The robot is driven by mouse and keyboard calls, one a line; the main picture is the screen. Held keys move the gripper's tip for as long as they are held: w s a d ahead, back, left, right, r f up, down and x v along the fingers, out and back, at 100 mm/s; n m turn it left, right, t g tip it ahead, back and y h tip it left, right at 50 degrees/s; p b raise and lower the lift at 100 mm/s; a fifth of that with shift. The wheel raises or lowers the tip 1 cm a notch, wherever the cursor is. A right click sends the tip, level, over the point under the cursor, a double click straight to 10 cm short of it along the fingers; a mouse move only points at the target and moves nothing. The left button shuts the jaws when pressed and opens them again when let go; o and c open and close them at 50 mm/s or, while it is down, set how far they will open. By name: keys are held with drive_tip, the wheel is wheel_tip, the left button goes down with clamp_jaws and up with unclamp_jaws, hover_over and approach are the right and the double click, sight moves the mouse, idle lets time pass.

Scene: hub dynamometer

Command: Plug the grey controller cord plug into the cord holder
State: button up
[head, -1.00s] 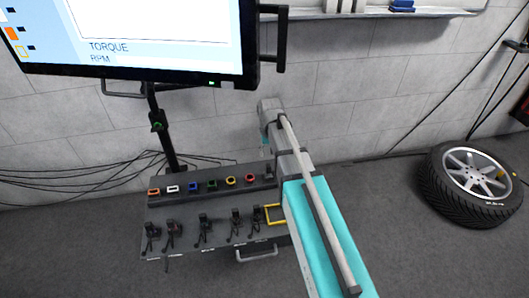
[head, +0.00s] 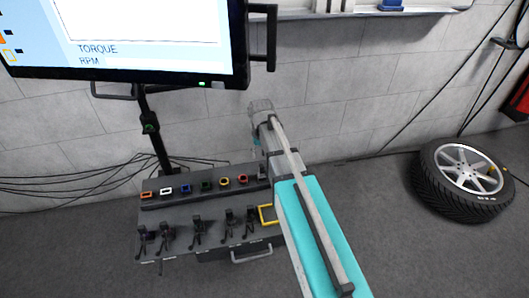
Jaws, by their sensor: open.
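A dark bench panel (head: 190,215) stands below the screen. I cannot pick out the grey controller cord plug or tell which part is the cord holder. My arm reaches from the lower right to over the panel's right end. My gripper cannot be made out.
A screen (head: 130,38) on a black stand (head: 150,125) rises behind the panel. A wheel with tire (head: 463,180) lies at right. The floor between my arm and the wheel is clear.

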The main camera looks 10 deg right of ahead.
sight(261, 165)
drive_tip(key=shift+f+b, duration=4.05)
drive_tip(key=shift+f, duration=0.2)
clamp_jaws()
drive_tip(key=shift+r+p, duration=0.3)
drive_tip(key=shift+r+p, duration=1.75)
